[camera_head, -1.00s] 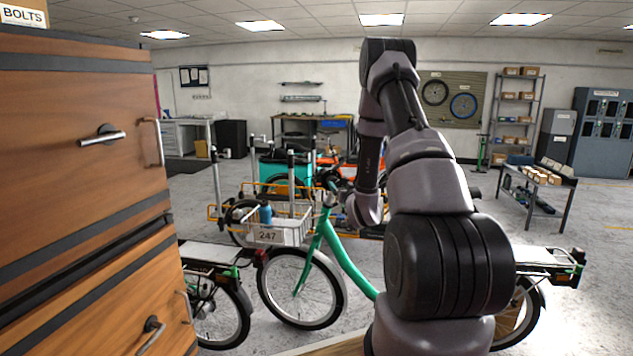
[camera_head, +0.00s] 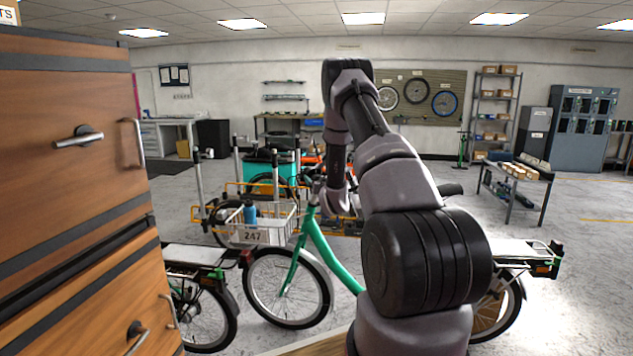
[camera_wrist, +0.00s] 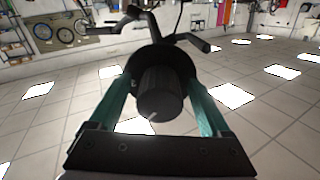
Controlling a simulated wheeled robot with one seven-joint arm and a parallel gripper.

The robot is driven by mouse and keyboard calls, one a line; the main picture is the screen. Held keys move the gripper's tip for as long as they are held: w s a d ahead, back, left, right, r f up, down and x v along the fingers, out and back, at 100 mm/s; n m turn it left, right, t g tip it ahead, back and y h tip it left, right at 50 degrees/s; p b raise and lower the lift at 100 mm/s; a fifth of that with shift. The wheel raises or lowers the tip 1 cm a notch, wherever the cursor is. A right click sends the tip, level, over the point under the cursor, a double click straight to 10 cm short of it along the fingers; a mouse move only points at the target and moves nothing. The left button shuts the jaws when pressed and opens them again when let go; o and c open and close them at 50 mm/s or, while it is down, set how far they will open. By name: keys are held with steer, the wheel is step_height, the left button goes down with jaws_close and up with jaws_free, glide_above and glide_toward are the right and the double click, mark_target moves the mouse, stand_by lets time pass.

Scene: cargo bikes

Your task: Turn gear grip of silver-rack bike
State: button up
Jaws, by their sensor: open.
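The green bike (camera_head: 328,252) stands in front of me. It has a white front basket marked 247 (camera_head: 262,232) and a pale silver rear rack (camera_head: 505,251). In the wrist view, a black, ribbed, round grip (camera_wrist: 160,93) is seen end-on. My gripper (camera_wrist: 158,82) is open, with one teal finger on each side of this grip. Whether the fingers touch it I cannot tell. Dark handlebar parts and levers (camera_wrist: 190,40) show beyond it. In the head view my arm hides part of the handlebar and the fingers.
A wooden drawer cabinet (camera_head: 70,175) with metal handles stands close on the left. Another bike's rear rack (camera_head: 195,254) is beside the front wheel. A teal cargo box (camera_head: 270,170) stands behind. A small table (camera_head: 515,178) is at right, with open floor around it.

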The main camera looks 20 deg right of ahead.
jaws_close()
steer(key=shift+n, duration=0.3)
steer(key=n, duration=0.4)
steer(key=shift+f+n+y, duration=0.1)
steer(key=shift+n+y, duration=0.2)
steer(key=shift+n, duration=2.1)
jaws_free()
